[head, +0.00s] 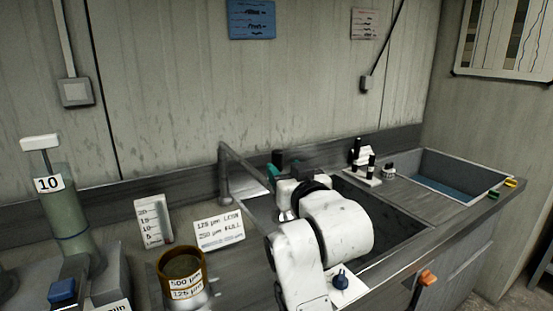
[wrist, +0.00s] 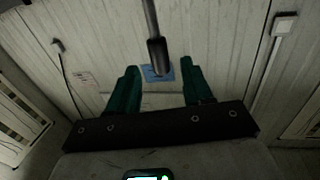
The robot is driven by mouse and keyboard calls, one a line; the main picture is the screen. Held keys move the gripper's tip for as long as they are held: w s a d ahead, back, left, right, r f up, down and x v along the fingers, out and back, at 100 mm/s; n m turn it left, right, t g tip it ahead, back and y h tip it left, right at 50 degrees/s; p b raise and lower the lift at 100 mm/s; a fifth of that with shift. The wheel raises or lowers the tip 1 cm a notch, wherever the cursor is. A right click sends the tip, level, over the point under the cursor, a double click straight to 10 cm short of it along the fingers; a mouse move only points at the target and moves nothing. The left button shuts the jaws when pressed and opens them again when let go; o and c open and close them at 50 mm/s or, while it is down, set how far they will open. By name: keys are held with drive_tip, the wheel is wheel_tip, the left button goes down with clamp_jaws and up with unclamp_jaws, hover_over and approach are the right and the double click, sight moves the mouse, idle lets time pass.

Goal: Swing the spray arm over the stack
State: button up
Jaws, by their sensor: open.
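The spray arm (head: 246,166) is a grey pipe on an upright post at the back of the counter. It reaches toward the sink and passes behind my gripper in the head view. In the wrist view a dark rod with a thicker end, seemingly the spray arm (wrist: 156,45), comes down between my teal fingers. My gripper (head: 283,172) is open, its fingers (wrist: 160,70) apart on either side of the rod; I cannot tell whether they touch it. The stack (head: 183,268) is amber-rimmed sieves labelled 500 and 125 µm, standing upright on the counter, left of my arm.
The sink (head: 398,228) lies behind and right of my arm. A blue-bottomed tray (head: 455,180) is at the right end. Label cards (head: 219,230) and a green cylinder marked 10 (head: 68,210) stand at left.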

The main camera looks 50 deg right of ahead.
sight(279, 163)
drive_tip(key=x, duration=0.6)
drive_tip(key=shift+p, duration=0.4)
clamp_jaws()
